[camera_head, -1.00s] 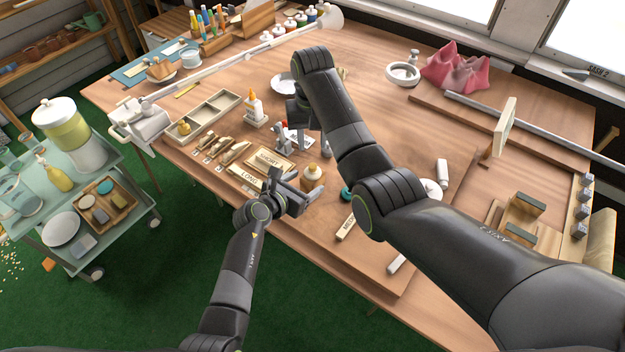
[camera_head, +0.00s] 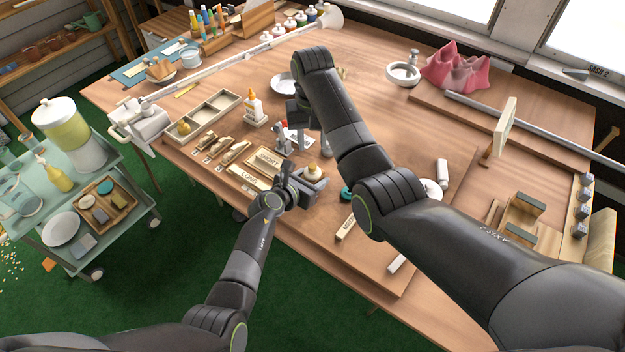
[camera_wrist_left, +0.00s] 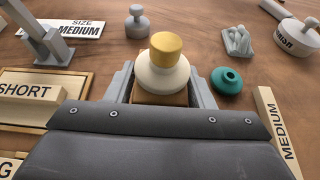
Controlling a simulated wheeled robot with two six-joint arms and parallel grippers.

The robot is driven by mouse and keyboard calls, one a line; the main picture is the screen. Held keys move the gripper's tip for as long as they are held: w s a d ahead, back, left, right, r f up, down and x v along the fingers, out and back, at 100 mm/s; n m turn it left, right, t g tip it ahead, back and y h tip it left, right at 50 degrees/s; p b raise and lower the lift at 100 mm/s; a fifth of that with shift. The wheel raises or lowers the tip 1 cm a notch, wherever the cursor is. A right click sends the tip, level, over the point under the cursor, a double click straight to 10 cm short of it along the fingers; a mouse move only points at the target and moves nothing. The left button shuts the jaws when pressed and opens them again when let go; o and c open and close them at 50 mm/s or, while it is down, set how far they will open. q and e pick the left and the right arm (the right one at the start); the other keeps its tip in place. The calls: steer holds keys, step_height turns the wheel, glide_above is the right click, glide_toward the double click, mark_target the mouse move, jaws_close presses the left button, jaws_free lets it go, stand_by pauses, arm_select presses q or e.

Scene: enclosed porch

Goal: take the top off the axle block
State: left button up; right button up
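The axle block seems to be the small brown block (camera_wrist_left: 160,97) in the left wrist view. On it sits a cream round piece (camera_wrist_left: 161,77) with a yellow cap (camera_wrist_left: 166,49); the cap and cream piece also show in the head view (camera_head: 312,171). My left gripper (camera_wrist_left: 160,92) has one finger on each side of the block, below the cream piece. I cannot tell whether the fingers press on it. My right gripper (camera_head: 291,122) hangs over the table behind it, partly hidden by its arm; its fingers are unclear.
A teal ring piece (camera_wrist_left: 227,80) lies close right of the left fingers. A MEDIUM label block (camera_wrist_left: 277,135) lies further right, and a SHORT block (camera_wrist_left: 28,92) in a tray on the left. A grey knobbed weight (camera_wrist_left: 137,21) stands behind. My right arm crosses the table's middle.

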mark_target(313, 165)
arm_select(q)
jaws_close()
arm_select(e)
steer(key=m, duration=1.2)
steer(key=shift+m, duration=0.4)
steer(key=m, duration=0.2)
steer(key=shift+m, duration=0.4)
steer(key=m, duration=0.4)
steer(key=shift+m, duration=0.4)
steer(key=m, duration=0.6)
steer(key=shift+m, duration=0.3)
steer(key=shift+f, duration=4)
